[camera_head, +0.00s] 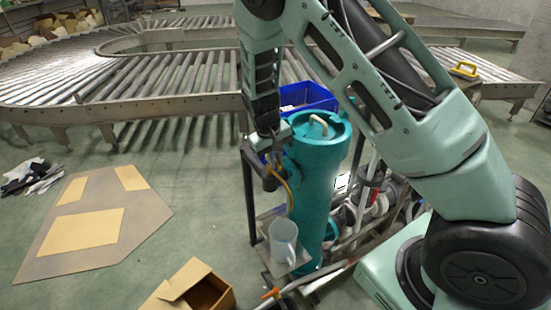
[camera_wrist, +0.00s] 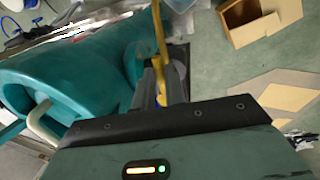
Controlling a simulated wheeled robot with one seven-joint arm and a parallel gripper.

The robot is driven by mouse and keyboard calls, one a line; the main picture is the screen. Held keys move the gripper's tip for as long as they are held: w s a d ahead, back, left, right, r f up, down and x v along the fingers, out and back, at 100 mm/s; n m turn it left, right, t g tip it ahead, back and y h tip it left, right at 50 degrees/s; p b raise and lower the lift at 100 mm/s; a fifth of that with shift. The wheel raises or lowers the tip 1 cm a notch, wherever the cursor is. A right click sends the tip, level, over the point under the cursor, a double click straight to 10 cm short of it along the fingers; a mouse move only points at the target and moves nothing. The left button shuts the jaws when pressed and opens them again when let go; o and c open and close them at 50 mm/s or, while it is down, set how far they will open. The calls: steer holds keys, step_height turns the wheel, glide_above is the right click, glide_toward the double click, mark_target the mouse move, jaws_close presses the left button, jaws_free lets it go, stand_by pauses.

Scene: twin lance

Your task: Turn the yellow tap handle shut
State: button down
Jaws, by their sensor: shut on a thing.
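The yellow tap handle (camera_wrist: 160,38) is a thin bar beside the teal cylinder (camera_wrist: 85,75) in the wrist view. My gripper (camera_wrist: 160,92) is shut on its near end, and the fingers hide the gripped part. In the head view the handle (camera_head: 287,188) is a thin yellow curve at the left side of the upright teal cylinder (camera_head: 320,195). My gripper (camera_head: 271,178) reaches down there from above, and its fingertips are hard to make out. The handle's exact angle is unclear.
A translucent jug (camera_head: 284,245) stands on a small shelf below. A blue crate (camera_head: 312,97) is behind the cylinder. An open cardboard box (camera_head: 196,287) and flat cardboard (camera_head: 145,228) lie on the floor. Roller conveyors (camera_head: 170,80) run behind. Hoses and metal parts crowd the cylinder's right.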

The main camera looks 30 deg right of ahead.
steer(key=w+a+m+g+y+p, duration=0.2)
steer(key=w+m, duration=0.3)
steer(key=m, duration=1.2)
steer(key=shift+a+m+p, duration=0.4)
steer(key=shift+a+p, duration=0.25)
steer(key=shift+a, duration=0.25)
steer(key=shift+w+r, duration=0.1)
steer(key=shift+w, duration=0.05)
steer(key=c, duration=1.5)
jaws_free()
steer(key=shift+o, duration=0.2)
steer(key=w+r+b, duration=0.3)
steer(key=r, duration=1.4)
steer(key=shift+w, duration=0.15)
